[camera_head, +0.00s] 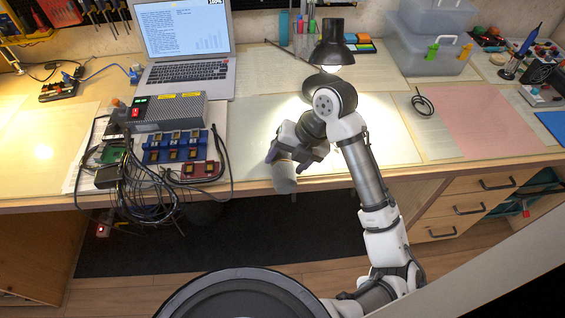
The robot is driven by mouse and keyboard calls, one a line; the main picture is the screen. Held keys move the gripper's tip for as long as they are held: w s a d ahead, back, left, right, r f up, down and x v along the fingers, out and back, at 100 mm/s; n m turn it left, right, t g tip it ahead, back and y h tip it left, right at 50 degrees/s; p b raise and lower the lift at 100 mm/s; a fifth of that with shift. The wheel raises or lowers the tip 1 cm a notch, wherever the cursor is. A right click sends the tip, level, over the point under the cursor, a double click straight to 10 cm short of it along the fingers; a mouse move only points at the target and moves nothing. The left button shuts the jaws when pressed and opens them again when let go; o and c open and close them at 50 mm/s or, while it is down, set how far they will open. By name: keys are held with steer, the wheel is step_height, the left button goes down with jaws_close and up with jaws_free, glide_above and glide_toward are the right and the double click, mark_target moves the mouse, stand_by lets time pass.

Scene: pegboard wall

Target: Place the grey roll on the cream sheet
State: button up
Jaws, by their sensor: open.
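A small grey roll (284,179) is at the bench's front edge, just below my gripper (288,161) in the picture. My gripper points down with its fingers apart above the roll's upper end. I cannot tell whether the fingers touch the roll, or exactly what it rests on. A pale cream sheet (385,137) lies flat on the bench under the lamp, to the right of my gripper, and my arm covers part of it. Another pale, yellowish sheet (40,150) lies at the far left. I cannot tell for sure which one is the cream sheet.
A power box (178,110) with modules and tangled cables stands left of my gripper. A laptop (185,45) and a lit black lamp (332,45) are behind. A pink sheet (490,118) with a black cable loop (422,103) beside it lies right. Clear bins (432,40) stand behind it.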

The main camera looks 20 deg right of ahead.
mark_target(287, 161)
steer(key=c, duration=0.9)
steer(key=shift+r, duration=0.1)
step_height(287, 161, up, 20)
steer(key=shift+f, duration=0.1)
